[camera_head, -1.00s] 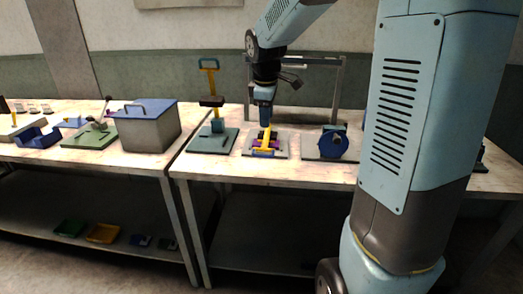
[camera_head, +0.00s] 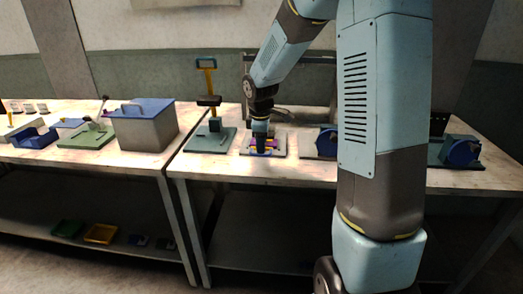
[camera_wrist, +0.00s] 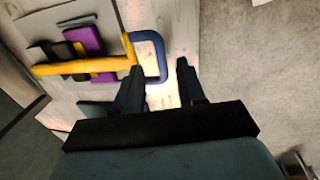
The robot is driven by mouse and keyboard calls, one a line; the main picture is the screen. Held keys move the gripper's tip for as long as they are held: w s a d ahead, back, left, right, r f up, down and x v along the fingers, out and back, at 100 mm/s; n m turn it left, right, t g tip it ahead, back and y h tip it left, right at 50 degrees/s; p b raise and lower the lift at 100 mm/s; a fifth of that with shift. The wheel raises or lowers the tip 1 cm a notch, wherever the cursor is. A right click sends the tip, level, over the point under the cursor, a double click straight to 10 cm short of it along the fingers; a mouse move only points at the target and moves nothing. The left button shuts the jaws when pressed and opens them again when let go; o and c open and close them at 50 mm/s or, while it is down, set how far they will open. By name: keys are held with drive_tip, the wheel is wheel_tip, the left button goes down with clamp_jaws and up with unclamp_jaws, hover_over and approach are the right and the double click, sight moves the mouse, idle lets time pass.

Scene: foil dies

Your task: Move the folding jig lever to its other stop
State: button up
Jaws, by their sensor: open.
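The folding jig is a pale plate (camera_head: 279,151) with purple and dark blocks, on the right-hand bench. It also shows in the wrist view, with a purple block (camera_wrist: 82,40). Its lever is a yellow bar (camera_wrist: 85,67) ending in a blue loop handle (camera_wrist: 161,45). My gripper (camera_wrist: 161,78) is open, its two dark fingers apart, at the near end of the blue handle. The left finger overlaps the yellow bar's end in the picture; I cannot tell if it touches. In the head view my gripper (camera_head: 260,140) hides most of the lever.
A green-based stand with a yellow post (camera_head: 209,75) is left of the jig. A blue round device (camera_head: 326,140) is right of it, partly behind my arm. A grey box with a blue lid (camera_head: 146,130) stands on the left bench. The bench's front edge is close to the jig.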

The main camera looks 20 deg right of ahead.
drive_tip(key=shift+w+d+f, duration=0.1)
drive_tip(key=shift+w+f, duration=0.05)
drive_tip(key=shift+f, duration=0.7)
drive_tip(key=shift+w+f, duration=0.1)
drive_tip(key=shift+f, duration=0.75)
drive_tip(key=shift+c, duration=0.2)
clamp_jaws()
